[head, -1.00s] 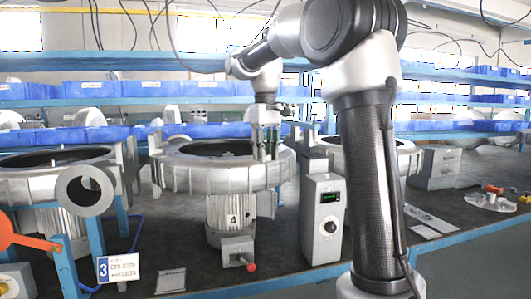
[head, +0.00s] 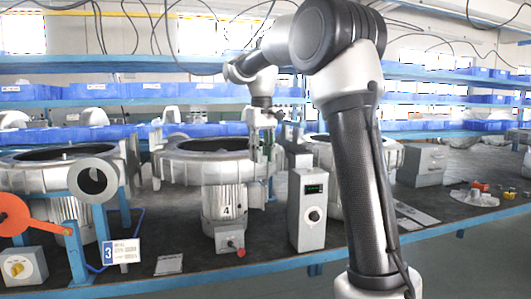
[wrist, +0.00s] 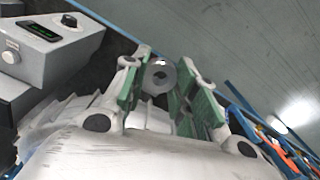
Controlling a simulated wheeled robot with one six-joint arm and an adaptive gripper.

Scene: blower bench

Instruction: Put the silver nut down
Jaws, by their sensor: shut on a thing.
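The silver nut (wrist: 160,76) is a round grey ring with a dark hole, held between the green-padded fingers of my gripper (wrist: 160,95) in the wrist view. In the head view my gripper (head: 263,165) hangs pointing down at the right front of the blower marked 4 (head: 200,172), left of the grey control box (head: 308,212). The nut is too small to make out there. How high the nut is above the bench is hard to tell.
The control box, with a green display, also shows close by in the wrist view (wrist: 45,42). Another blower (head: 50,178) stands left, with a card marked 3 (head: 121,252). The dark bench top (head: 270,240) has bare room near its blue front edge.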

